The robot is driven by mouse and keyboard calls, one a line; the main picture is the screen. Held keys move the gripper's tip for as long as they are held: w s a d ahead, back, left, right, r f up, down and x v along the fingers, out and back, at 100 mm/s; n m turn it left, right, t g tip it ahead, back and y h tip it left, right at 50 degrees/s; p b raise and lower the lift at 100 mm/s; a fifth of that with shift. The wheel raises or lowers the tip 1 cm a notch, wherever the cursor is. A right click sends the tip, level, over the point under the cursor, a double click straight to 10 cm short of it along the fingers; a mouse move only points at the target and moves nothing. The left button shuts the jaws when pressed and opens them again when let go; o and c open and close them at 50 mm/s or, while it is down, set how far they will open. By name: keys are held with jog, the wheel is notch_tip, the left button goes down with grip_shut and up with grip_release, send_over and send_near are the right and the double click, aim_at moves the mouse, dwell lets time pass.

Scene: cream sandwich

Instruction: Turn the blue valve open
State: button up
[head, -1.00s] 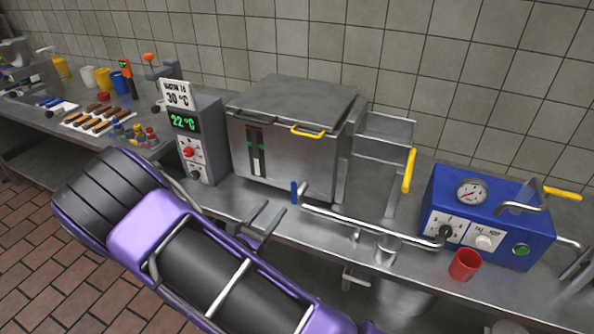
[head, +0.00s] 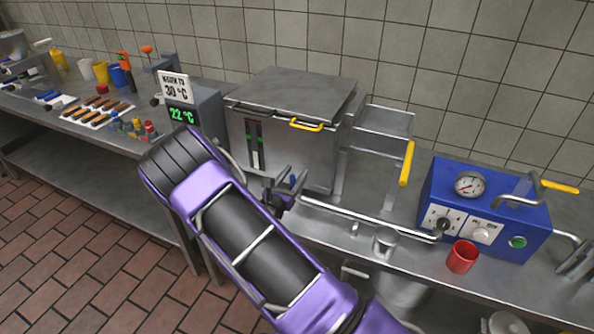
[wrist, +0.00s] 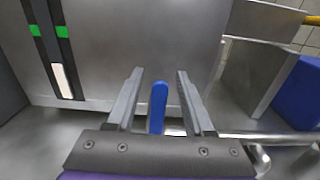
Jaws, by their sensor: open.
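The blue valve handle (wrist: 158,108) stands upright between the two open fingers of my gripper (wrist: 158,90) in the wrist view, with a gap on each side. In the head view the valve handle (head: 292,180) shows only as a small blue piece at the left end of a metal pipe (head: 370,215). My gripper (head: 286,186) is around it there, and my purple arm comes in from below. The lower part of the valve is hidden by the gripper body.
A steel tank (head: 280,150) with a yellow handle stands just behind the valve. A display box (head: 190,108) is to the left. A blue control box (head: 480,205), a red cup (head: 462,257) and a metal cup (head: 386,240) are to the right.

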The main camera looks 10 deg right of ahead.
jog(key=shift+x, duration=1.05)
grip_shut()
dwell(0.7)
